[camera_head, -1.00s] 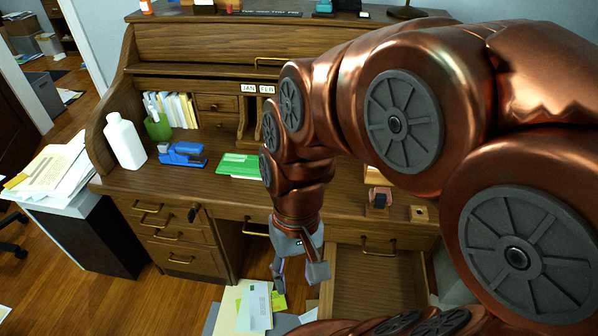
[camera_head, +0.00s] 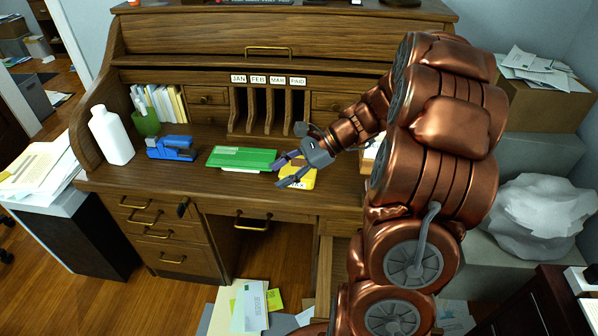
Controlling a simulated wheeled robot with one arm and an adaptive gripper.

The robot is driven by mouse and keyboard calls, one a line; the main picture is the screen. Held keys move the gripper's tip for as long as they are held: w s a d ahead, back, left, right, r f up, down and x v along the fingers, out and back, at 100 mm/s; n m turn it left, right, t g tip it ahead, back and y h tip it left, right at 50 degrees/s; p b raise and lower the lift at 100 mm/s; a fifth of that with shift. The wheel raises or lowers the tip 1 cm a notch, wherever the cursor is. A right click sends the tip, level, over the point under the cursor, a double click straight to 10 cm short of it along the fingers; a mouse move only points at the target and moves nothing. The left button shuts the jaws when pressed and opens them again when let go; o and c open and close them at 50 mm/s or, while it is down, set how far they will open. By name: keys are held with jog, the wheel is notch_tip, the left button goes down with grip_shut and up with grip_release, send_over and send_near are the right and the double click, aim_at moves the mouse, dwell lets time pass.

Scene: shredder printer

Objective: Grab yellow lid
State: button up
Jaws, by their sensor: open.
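My gripper (camera_head: 280,174) is open above the right part of the desk top, its fingers pointing left. A yellow object (camera_head: 302,177) with dark lettering on its front, possibly the one with the yellow lid, sits on the desk right behind and beside the fingers. The gripper partly covers it, so I cannot tell lid from body. The fingers appear close to it, but I cannot tell whether they touch it. Nothing is visibly held between them.
A green pad (camera_head: 241,158) lies left of the gripper. A blue stapler-like object (camera_head: 171,148), a white bottle (camera_head: 111,136) and a green cup (camera_head: 146,123) stand farther left. Wooden cubbies (camera_head: 268,110) rise behind. An open drawer (camera_head: 323,275) is below; papers (camera_head: 246,303) lie on the floor.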

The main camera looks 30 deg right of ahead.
jog(key=w+d+f+m+t+b, duration=0.1)
jog(key=d+f+m+t, duration=0.15)
jog(key=d, duration=0.35)
jog(key=w+d+f+m+t, duration=0.1)
jog(key=w+d+m+t, duration=0.15)
jog(key=d, duration=0.35)
jog(key=m+t+h, duration=0.1)
jog(key=m, duration=0.3)
send_near(301, 160)
jog(key=x, duration=1)
jog(key=shift+w+a+f+p, duration=0.1)
jog(key=shift+w+a+p, duration=0.1)
jog(key=shift+w+p, duration=0.15)
grip_shut()
